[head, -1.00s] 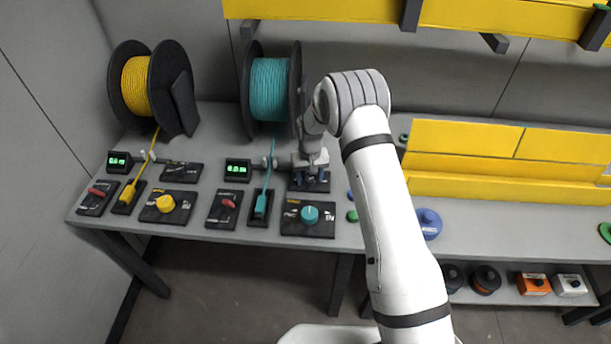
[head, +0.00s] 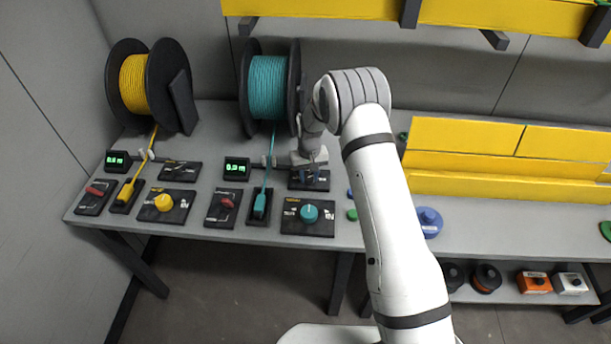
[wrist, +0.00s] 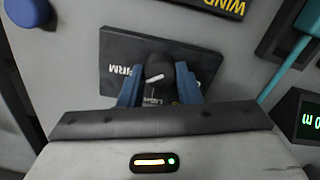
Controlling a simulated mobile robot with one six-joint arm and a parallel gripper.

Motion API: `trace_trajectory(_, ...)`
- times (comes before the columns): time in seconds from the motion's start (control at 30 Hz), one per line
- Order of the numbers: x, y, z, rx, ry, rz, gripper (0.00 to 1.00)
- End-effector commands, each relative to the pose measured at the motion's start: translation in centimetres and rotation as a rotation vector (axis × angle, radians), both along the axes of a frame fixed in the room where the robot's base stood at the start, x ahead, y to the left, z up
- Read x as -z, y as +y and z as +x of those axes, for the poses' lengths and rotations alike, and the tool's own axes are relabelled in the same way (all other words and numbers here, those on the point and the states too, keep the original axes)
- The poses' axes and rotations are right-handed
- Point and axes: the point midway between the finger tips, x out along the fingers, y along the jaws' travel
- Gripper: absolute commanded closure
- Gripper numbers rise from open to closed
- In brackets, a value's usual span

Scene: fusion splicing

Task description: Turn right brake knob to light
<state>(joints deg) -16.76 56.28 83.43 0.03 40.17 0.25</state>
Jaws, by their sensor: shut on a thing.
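The right brake knob (wrist: 158,68) is dark with a white pointer line. In the head view my gripper (head: 309,175) is over the right brake plate (head: 322,186), behind the teal knob's plate. The knob itself is hidden there by the gripper.
The teal spool (head: 268,88) stands behind, its cord running to a teal block (head: 260,207). A green-lit display (head: 237,168) is left of my gripper. The teal knob (head: 309,213) is in front. A yellow spool (head: 134,85) stands at left. Blue round parts (head: 429,222) lie at right.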

Motion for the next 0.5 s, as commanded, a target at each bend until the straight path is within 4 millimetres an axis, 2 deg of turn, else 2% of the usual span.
trace_trajectory(0.5,0.57,-0.14,-0.12,-0.413,0.003,0.000,0.93)
